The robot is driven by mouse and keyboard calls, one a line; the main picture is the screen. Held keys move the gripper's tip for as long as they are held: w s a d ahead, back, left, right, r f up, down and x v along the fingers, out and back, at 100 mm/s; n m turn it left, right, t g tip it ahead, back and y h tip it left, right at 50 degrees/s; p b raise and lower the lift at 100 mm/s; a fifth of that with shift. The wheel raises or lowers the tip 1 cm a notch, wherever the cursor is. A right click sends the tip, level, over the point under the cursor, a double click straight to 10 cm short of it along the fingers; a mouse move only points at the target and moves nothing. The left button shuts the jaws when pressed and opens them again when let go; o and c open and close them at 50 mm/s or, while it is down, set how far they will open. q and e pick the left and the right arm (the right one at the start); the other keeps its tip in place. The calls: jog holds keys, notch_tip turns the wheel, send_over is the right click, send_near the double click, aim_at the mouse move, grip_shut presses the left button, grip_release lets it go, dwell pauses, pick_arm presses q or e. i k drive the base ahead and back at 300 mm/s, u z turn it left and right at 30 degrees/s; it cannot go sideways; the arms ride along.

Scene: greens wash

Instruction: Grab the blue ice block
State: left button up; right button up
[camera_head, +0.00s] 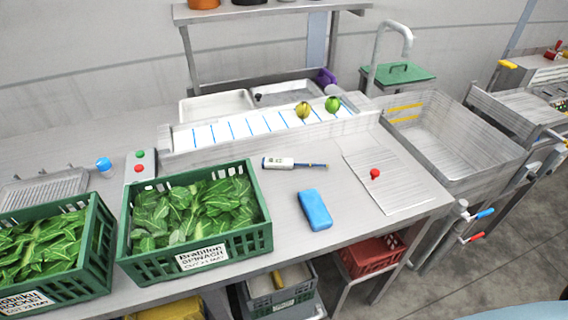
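The blue ice block (316,209) lies flat on the grey metal counter (290,235), close to its front edge and right of the spinach crate. Nothing covers it, and clear counter surrounds it. Neither of my grippers shows in the head view.
A green crate of spinach (196,260) stands left of the block, with another green crate of leaves (103,240) further left. A white and blue pen-like tool (280,163) lies behind the block. A small red object (375,174) lies to its right, before the sink (455,140).

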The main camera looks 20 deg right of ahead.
aim_at(317, 214)
jog(key=z, duration=2.2)
jog(key=k, duration=1.25)
jog(key=u, duration=1.3)
jog(key=i, duration=1)
jog(key=u, duration=0.05)
